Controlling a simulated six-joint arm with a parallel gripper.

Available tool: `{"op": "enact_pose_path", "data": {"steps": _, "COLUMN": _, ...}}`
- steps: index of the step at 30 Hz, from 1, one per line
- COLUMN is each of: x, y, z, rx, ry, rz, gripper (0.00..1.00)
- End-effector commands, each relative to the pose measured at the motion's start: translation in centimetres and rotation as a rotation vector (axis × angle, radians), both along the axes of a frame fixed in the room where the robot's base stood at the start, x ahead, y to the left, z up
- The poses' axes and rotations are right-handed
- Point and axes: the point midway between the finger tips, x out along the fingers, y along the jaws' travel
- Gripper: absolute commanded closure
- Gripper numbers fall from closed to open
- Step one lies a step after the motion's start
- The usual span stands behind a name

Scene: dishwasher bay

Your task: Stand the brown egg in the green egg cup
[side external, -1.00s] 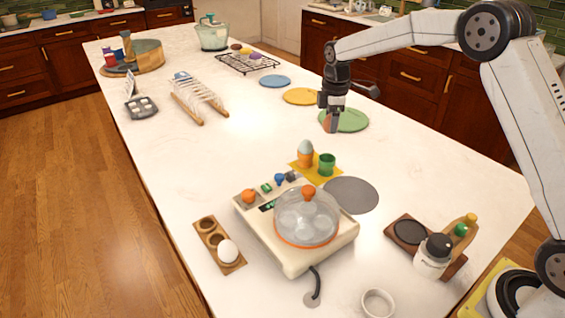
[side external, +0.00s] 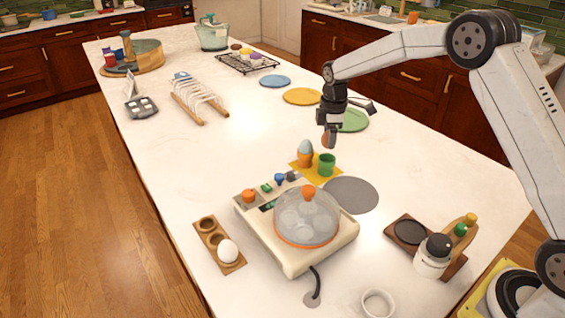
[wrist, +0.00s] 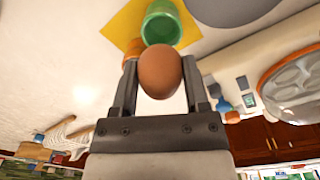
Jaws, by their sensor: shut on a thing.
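The brown egg (wrist: 160,72) is between the two fingers of my gripper (wrist: 160,90) in the wrist view, and the jaws are shut on it. In the side view my gripper (side external: 329,138) holds the egg (side external: 327,141) above the counter, behind the green egg cup (side external: 326,165). The green cup stands on a yellow mat (side external: 311,176) and looks empty. In the wrist view the green cup (wrist: 161,24) shows just beyond the egg. An orange cup (side external: 305,160) with a pale blue egg (side external: 305,146) stands left of the green cup.
An egg cooker with a clear lid (side external: 306,215) stands in front of the mat. A grey disc (side external: 351,195) lies to the right. A wooden egg holder (side external: 218,245) with a white egg (side external: 228,251) is at the front left. Green (side external: 352,121) and yellow (side external: 303,96) plates lie behind.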

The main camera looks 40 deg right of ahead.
Motion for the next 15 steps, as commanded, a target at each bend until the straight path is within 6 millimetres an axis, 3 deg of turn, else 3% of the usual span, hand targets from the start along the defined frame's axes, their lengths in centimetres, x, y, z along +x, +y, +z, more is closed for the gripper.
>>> {"op": "enact_pose_path", "data": {"steps": 15, "x": 0.0, "y": 0.0, "z": -3.1, "rx": 0.001, "ry": 0.001, "rz": 0.0, "gripper": 0.56}}
